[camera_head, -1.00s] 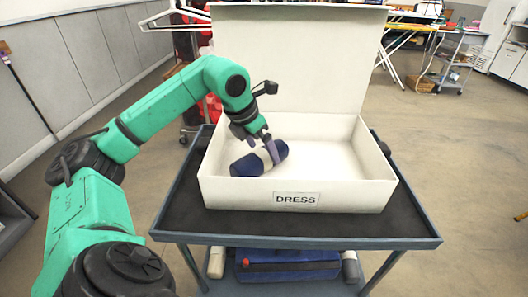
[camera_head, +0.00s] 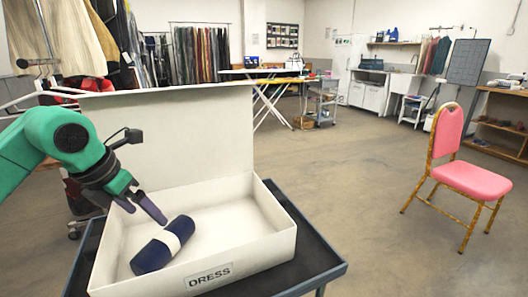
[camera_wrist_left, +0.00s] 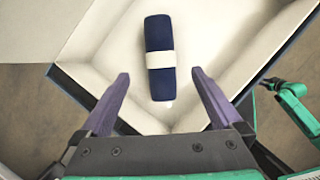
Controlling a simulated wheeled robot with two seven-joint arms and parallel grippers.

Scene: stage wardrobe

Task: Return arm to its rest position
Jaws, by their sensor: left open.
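My left gripper (camera_head: 146,212) is open and empty, just above the left part of the white box (camera_head: 268,229). A dark blue roll with a white band (camera_head: 153,256) lies on the box floor near its front left. In the left wrist view the roll (camera_wrist_left: 159,32) lies beyond my left gripper's spread fingers (camera_wrist_left: 160,74), apart from them. My left arm comes in from the left edge, bent at the elbow. A green arm part shows at the right edge of the left wrist view; its gripper cannot be made out.
The box has a raised lid (camera_head: 180,140) at its back and a DRESS label, and stands on a dark cart (camera_head: 312,262). A pink chair (camera_head: 470,178) stands at right. Clothes racks (camera_head: 203,52) are behind at left. The floor between cart and chair is clear.

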